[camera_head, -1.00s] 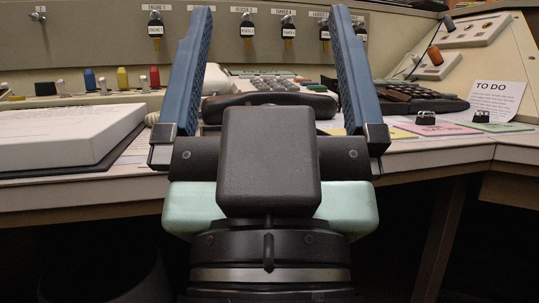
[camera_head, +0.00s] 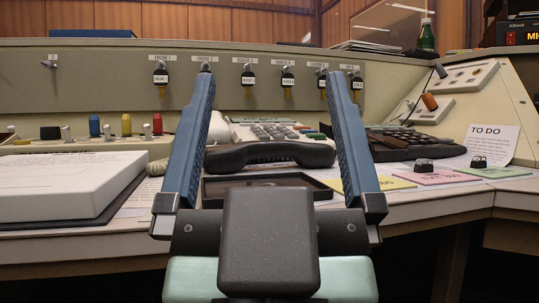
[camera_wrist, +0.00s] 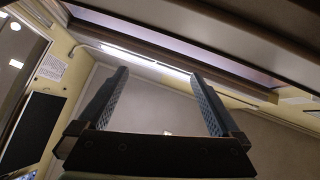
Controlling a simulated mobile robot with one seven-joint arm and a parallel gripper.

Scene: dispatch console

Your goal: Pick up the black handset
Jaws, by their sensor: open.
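The black handset (camera_head: 270,154) lies across the phone (camera_head: 275,132) on the console desk, seen in the head view between my gripper's fingers. My gripper (camera_head: 270,85) is open and empty, its two blue fingers pointing up and away, standing on either side of the handset in the picture. They appear nearer to the camera than the handset; no contact shows. The wrist view shows the open fingers (camera_wrist: 160,82) against the wall and ceiling, and the handset is not in it.
A black tray (camera_head: 330,190) lies in front of the handset. A white box-like block (camera_head: 65,180) is at left. A black keypad unit (camera_head: 410,142), coloured notes (camera_head: 435,178) and a TO DO sheet (camera_head: 490,140) are at right. Keys hang on the back panel (camera_head: 110,90).

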